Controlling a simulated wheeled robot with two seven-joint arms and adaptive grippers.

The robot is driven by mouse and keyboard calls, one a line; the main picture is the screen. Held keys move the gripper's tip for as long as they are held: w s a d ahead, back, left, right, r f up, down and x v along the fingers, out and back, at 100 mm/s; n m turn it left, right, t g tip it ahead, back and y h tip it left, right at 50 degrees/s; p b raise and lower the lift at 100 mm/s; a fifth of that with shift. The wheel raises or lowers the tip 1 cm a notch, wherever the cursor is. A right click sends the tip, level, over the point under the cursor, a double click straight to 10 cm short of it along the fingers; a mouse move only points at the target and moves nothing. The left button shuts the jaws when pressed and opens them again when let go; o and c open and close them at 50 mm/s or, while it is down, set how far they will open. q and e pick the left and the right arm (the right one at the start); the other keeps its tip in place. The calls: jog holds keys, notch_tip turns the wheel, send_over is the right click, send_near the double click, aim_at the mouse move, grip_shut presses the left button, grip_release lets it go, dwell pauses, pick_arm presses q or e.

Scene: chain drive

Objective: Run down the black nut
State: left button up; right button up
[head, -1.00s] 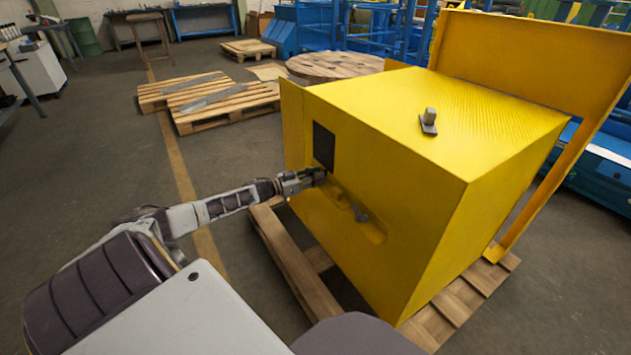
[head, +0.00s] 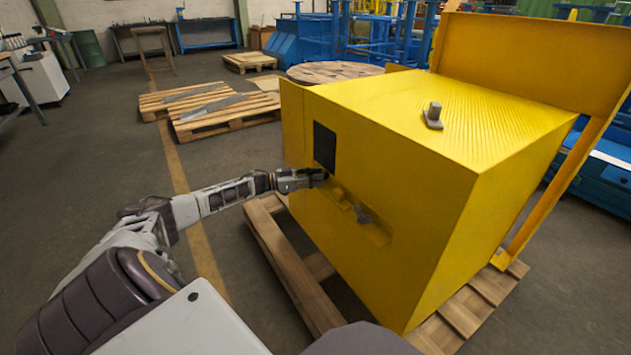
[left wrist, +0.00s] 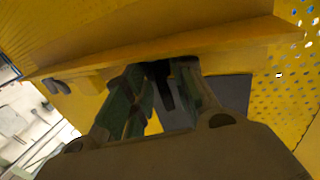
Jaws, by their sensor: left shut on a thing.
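My left gripper (head: 322,177) is at the front face of the yellow housing (head: 400,255), just below the black square panel (head: 324,146) and at the upper left end of a recessed slot. In the left wrist view its two fingers (left wrist: 162,82) are closed around a small dark piece (left wrist: 163,86), which I take to be the black nut. The fingers hide most of it, and I cannot tell how far it sits on any thread. A grey bolt-like part (head: 363,216) sticks out of the slot, lower right of the gripper. My right gripper is not in view.
The housing stands on a wooden pallet (head: 290,260). A grey upright part (head: 433,116) sits on its top. A yellow upright panel (head: 540,62) rises behind. Other pallets (head: 225,115) lie on the floor beyond.

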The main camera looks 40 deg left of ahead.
pick_arm(q)
jog(key=shift+r, duration=0.15)
jog(key=o, duration=0.7)
jog(key=shift+o, duration=0.2)
jog(key=shift+a, duration=0.1)
jog(key=v, duration=1.1)
jog(key=shift+s+a, duration=0.3)
dwell(0.7)
